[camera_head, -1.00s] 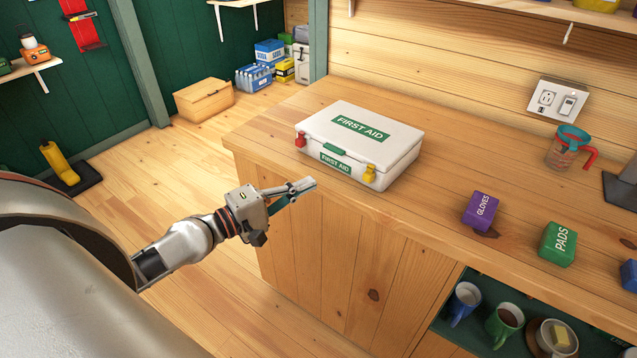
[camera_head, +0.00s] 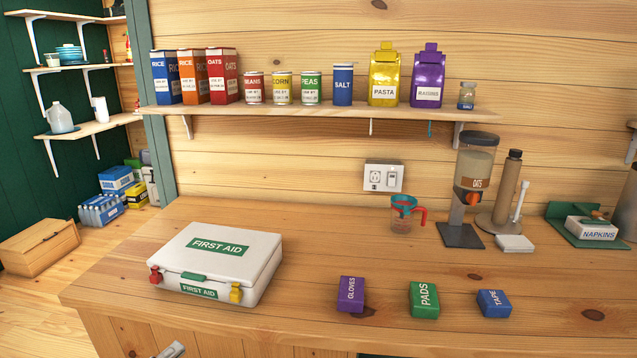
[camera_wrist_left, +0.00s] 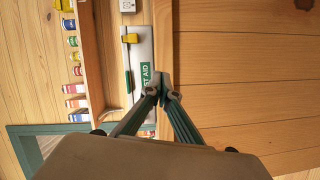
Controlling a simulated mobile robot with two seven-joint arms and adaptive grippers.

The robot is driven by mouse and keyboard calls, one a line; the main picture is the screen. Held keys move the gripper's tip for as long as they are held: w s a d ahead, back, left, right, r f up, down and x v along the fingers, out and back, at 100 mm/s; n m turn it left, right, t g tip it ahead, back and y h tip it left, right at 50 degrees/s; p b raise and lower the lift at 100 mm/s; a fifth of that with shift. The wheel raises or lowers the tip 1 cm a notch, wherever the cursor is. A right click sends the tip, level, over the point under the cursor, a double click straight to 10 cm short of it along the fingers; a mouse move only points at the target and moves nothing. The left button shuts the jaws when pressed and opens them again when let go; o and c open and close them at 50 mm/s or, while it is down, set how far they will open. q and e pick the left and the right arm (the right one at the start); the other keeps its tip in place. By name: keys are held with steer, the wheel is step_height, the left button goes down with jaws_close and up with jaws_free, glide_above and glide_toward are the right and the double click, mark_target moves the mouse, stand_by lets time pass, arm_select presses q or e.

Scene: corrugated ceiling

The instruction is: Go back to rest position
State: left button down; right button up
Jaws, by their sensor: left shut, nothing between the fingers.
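My left gripper (camera_head: 172,350) shows only as a tip at the bottom edge of the head view, in front of the counter and below the first aid box. In the left wrist view its fingertips (camera_wrist_left: 163,92) are together with nothing between them. The white first aid box (camera_head: 215,262) sits with its lid down on the counter, with a red latch (camera_head: 155,275) and a yellow latch (camera_head: 235,293) at its front. Part of the box (camera_wrist_left: 140,60) shows sideways beyond the fingers in the wrist view. My right gripper is in neither view.
On the wooden counter (camera_head: 400,265) stand the gloves box (camera_head: 350,294), pads box (camera_head: 424,299), tape box (camera_head: 494,303), a measuring cup (camera_head: 402,215) and an oats dispenser (camera_head: 474,185). A wall shelf (camera_head: 330,110) holds several food packages. Clear counter lies right of the first aid box.

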arm_select(q)
steer(key=s+d+f+m+g+y, duration=0.1)
steer(key=s+d+f+m, duration=0.2)
steer(key=s+f+m, duration=0.2)
steer(key=s+d+f+m+g+y, duration=0.1)
steer(key=s+d+f+m, duration=0.3)
steer(key=f, duration=0.8)
steer(key=s+d+f+m+g+y, duration=0.2)
steer(key=s+d+f+m+g, duration=0.1)
steer(key=f, duration=0.5)
steer(key=s+d+m, duration=0.1)
steer(key=s+m, duration=0.1)
steer(key=m, duration=0.1)
steer(key=shift+s+f, duration=0.25)
steer(key=shift+s, duration=0.1)
steer(key=shift+d, duration=0.1)
